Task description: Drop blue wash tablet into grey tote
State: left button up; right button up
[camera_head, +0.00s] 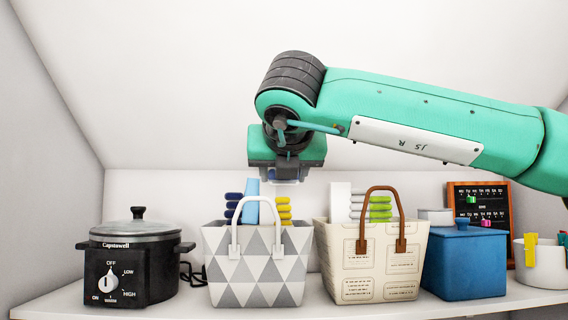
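The grey tote (257,281) has a grey and white triangle pattern and a white handle. It stands upright on the shelf, left of centre. My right gripper (286,181) hangs above the tote, pointing down, apart from it. Its fingertips are small and pale against the wall, so I cannot tell whether they are open or hold anything. I cannot make out a blue wash tablet for certain. A light blue upright piece (251,200) and a dark blue stacked piece (233,207) show above the tote's rim; whether they are inside or behind it is unclear. My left gripper is out of view.
A black slow cooker (133,265) stands left of the tote. A cream bag with a brown handle (374,275) stands close on its right, then a blue lidded box (463,263), a dark board (483,208) and a white pot (541,267). The sloped ceiling is overhead.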

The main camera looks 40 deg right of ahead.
jog(key=w+d+p, duration=0.2)
jog(key=w+d, duration=0.1)
jog(key=w+d+p, duration=0.3)
jog(key=w, duration=0.1)
jog(key=w+d+p, duration=0.2)
jog(key=w+d, duration=0.1)
jog(key=w, duration=0.1)
jog(key=shift+d+f, duration=0.1)
jog(key=shift+f, duration=0.3)
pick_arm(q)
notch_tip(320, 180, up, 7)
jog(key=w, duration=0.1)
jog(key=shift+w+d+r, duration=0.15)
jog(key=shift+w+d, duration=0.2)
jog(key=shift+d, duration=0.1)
pick_arm(e)
jog(key=shift+s+r, duration=0.1)
jog(key=o, duration=1)
